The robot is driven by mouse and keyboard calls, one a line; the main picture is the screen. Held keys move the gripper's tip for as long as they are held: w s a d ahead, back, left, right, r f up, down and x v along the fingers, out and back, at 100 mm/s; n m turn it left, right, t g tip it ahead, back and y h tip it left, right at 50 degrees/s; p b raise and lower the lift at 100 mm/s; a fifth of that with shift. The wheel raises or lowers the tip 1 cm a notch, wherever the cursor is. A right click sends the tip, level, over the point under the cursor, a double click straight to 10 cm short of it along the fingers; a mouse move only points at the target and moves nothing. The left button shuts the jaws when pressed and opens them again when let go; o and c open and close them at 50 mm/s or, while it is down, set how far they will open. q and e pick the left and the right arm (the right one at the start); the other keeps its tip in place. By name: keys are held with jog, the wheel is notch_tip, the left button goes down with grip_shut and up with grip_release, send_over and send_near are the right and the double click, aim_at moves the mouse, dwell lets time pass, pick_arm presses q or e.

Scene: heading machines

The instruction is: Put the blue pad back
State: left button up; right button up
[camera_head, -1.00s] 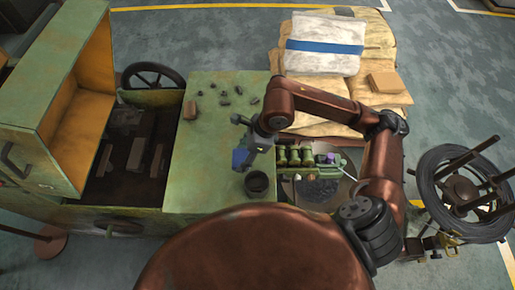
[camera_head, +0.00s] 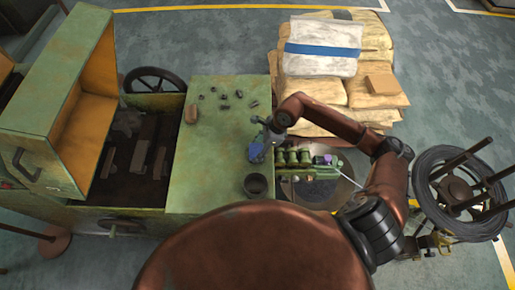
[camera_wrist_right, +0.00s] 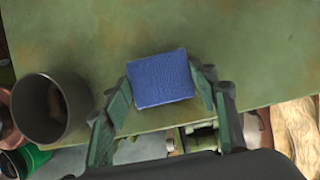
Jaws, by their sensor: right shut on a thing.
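The blue pad (camera_wrist_right: 160,80) is a small blue block between the two fingers of my right gripper (camera_wrist_right: 165,95) in the right wrist view. The gripper is shut on it by its sides. In the head view, the pad (camera_head: 257,152) is at the right edge of the green machine top (camera_head: 213,168), with my right gripper (camera_head: 266,136) at it. I cannot tell whether the pad touches the surface or is a little above it. My left gripper is not in view.
A dark cup (camera_head: 255,185) stands near the pad; it is left of it in the wrist view (camera_wrist_right: 50,108). Small dark parts and a brown block (camera_head: 191,113) lie farther back. A rack of green cylinders (camera_head: 305,160) is beyond the right edge. Sacks (camera_head: 320,90) are stacked behind.

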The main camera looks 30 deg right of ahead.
jog(key=shift+f, duration=0.2)
jog(key=shift+f, duration=0.15)
jog(key=shift+f+b, duration=0.15)
jog(key=shift+b, duration=0.15)
jog(key=o, duration=1.2)
